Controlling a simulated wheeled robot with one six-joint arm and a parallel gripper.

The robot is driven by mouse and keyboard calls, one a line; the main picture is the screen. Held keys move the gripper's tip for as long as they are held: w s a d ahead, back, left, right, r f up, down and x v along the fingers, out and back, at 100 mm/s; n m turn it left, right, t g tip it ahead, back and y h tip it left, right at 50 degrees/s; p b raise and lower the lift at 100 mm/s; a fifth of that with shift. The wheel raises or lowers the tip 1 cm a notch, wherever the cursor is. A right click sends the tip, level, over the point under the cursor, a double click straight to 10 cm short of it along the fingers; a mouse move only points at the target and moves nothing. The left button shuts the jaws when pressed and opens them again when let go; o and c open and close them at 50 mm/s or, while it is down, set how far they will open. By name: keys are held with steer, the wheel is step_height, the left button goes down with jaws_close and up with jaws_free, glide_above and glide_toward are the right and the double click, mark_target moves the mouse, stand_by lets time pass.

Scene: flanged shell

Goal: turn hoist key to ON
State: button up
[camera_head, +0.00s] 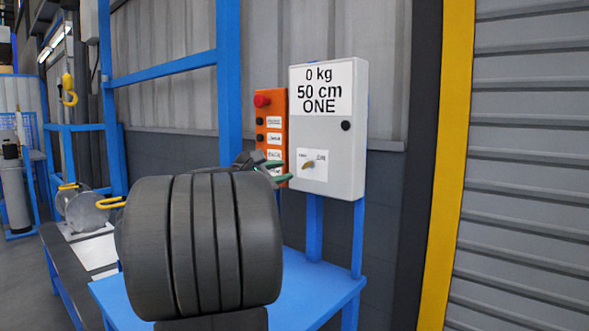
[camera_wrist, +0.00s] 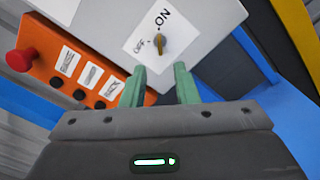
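The hoist key (camera_head: 309,164) is a small brass key on a white label plate on the grey control box (camera_head: 342,150). In the wrist view the key (camera_wrist: 159,43) stands just beyond the gap between my fingertips, with OFF printed to its left and ON above it. I cannot tell exactly which mark the key points to. My gripper (camera_wrist: 160,80) has two green fingers set apart with nothing between them. In the head view the green fingertips (camera_head: 279,171) are left of the key, and my dark arm hides part of the gripper.
An orange button panel (camera_head: 271,138) with a red knob (camera_head: 262,101) stands left of the grey box. Below is a blue table (camera_head: 320,284). A blue post (camera_head: 229,80) rises behind my arm. A yellow post (camera_head: 449,165) and grey shutter are at right.

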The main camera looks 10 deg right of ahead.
mark_target(304, 166)
steer(key=shift+v, duration=2.4)
steer(key=x, duration=1.4)
steer(key=shift+a, duration=0.1)
